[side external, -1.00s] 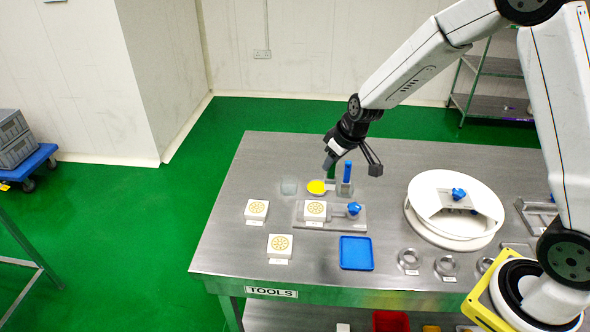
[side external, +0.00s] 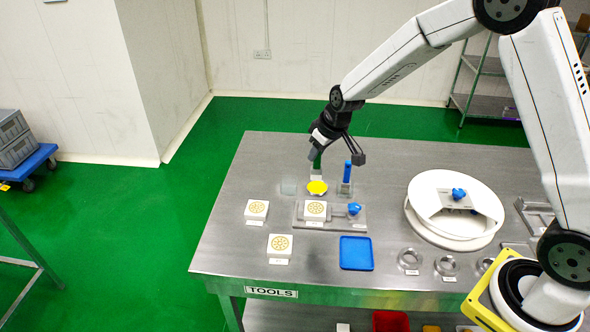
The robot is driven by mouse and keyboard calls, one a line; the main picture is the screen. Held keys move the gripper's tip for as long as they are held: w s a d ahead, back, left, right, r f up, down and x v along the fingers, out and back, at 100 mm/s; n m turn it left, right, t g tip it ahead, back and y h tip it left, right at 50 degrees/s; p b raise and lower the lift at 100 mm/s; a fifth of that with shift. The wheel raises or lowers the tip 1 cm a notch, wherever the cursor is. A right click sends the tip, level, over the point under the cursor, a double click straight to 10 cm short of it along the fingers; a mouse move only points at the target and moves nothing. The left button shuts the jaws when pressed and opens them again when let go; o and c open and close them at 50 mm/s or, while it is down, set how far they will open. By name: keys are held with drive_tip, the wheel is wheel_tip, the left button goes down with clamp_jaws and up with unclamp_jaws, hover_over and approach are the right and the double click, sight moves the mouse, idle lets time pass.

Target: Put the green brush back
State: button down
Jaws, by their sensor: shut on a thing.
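My gripper (side external: 317,154) is shut on the green brush (side external: 318,161), above the back left part of the steel table. The brush hangs roughly upright with its green handle in the jaws and a pale head (side external: 317,173) below. The pale head is just above or behind a yellow round thing (side external: 317,188) in the picture; I cannot tell if they touch. A blue brush (side external: 347,172) stands upright in a small holder (side external: 344,188) to the right. A pale, see-through square piece (side external: 289,187) is on the table to the left and looks empty.
White blocks with round patterns (side external: 256,208) stand in front, one on a metal plate (side external: 335,225) with a blue knob (side external: 354,208). A blue tray (side external: 356,265) lies near the front edge. A large white round machine part (side external: 425,225) is at right. The table's back left is clear.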

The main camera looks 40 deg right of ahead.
drive_tip(key=w+f, duration=0.8)
drive_tip(key=w, duration=0.3)
drive_tip(key=shift+w+f, duration=0.15)
drive_tip(key=shift+d, duration=0.1)
drive_tip(key=shift+w+f, duration=0.15)
drive_tip(key=shift+f, duration=0.8)
drive_tip(key=shift+w+f, duration=0.1)
drive_tip(key=shift+f, duration=0.8)
drive_tip(key=shift+f, duration=0.15)
drive_tip(key=shift+c, duration=2.3)
unclamp_jaws()
